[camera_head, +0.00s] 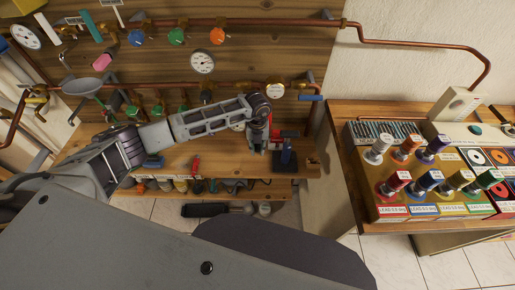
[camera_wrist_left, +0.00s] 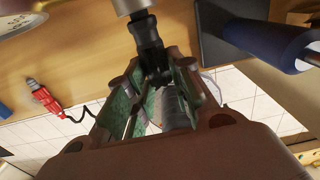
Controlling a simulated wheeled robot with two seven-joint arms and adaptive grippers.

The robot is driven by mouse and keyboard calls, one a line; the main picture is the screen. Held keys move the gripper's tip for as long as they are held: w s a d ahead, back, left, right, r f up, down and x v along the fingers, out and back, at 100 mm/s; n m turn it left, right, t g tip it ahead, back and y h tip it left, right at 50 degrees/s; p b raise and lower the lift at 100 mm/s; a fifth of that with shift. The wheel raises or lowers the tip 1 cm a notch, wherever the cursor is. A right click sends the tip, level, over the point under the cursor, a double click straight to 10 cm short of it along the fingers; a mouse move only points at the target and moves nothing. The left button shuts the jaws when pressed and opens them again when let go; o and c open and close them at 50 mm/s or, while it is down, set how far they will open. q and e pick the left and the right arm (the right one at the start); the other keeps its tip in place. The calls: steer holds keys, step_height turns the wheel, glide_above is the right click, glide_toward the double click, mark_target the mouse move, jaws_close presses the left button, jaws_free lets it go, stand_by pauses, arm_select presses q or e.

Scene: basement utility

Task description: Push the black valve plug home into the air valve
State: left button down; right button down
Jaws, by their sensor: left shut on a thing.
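My left gripper (camera_wrist_left: 158,78) is shut on the black valve plug (camera_wrist_left: 150,42), with its green-padded fingers around the plug's lower part. The plug's upper end meets a silver cylindrical part (camera_wrist_left: 132,5) at the top edge of the left wrist view, which looks like the air valve. How deep the plug sits in it cannot be told. In the head view my left gripper (camera_head: 257,140) is below the wooden panel, near the bench's right end. The plug is too small to make out there. My right gripper is not in view.
A dark blue cylinder (camera_wrist_left: 270,42) on a black plate stands close to the right of my left gripper. A red corded tool (camera_wrist_left: 45,98) lies to the left. Gauges (camera_head: 203,62) and copper pipes (camera_head: 400,43) line the panel. A crowded side table (camera_head: 345,205) stands at right.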

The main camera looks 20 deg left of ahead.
mark_target(258, 147)
arm_select(q)
steer(key=shift+w+a, duration=0.1)
steer(key=shift+w, duration=0.1)
steer(key=c, duration=1.2)
jaws_free()
steer(key=shift+o, duration=0.2)
step_height(258, 147, up, 12)
stand_by(0.6)
